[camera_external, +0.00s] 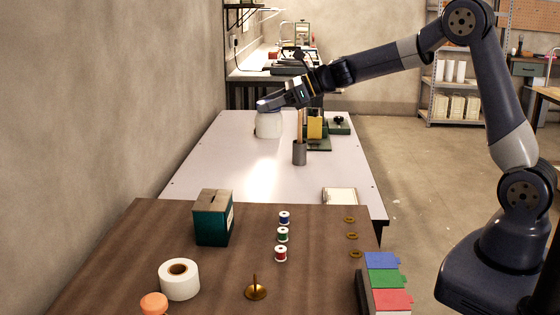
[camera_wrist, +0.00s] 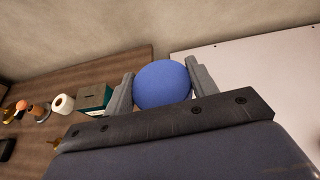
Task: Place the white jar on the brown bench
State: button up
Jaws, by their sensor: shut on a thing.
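The jar's white body is hidden there. I cannot tell whether the jar touches the table. The brown bench (camera_external: 110,260) is in the foreground; it also shows at left in the wrist view (camera_wrist: 90,77).
On the bench stand a teal box (camera_external: 213,218), a white roll (camera_external: 179,280), several thread spools (camera_external: 282,235), a brass spindle (camera_external: 255,291), brass rings (camera_external: 351,236) and coloured cards (camera_external: 385,277). A grey pencil cup (camera_external: 299,153) stands on the white table (camera_external: 220,165). The bench's left part is clear.

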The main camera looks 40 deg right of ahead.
jog(key=s+a+n+g+y, duration=0.2)
jog(key=s+a+n+g, duration=0.2)
jog(key=s+a, duration=0.8)
jog(key=s+a+n+g+y, duration=0.1)
jog(key=s+a+n+g, duration=0.25)
jog(key=s+a, duration=0.85)
jog(key=shift+w+a+f+b, duration=0.15)
jog(key=shift+w+a+f, duration=0.2)
jog(key=shift+f, duration=2.1)
jog(key=shift+w+a+f+b, duration=0.1)
jog(key=shift+w+a+f, duration=0.3)
jog(key=shift+f, duration=2.1)
jog(key=shift+w+a+f+b, duration=0.2)
jog(key=shift+a+f, duration=0.3)
jog(key=shift+f, duration=1.95)
jog(key=shift+f, duration=0.15)
jog(key=o, duration=1.4)
jog(key=shift+c, duration=0.2)
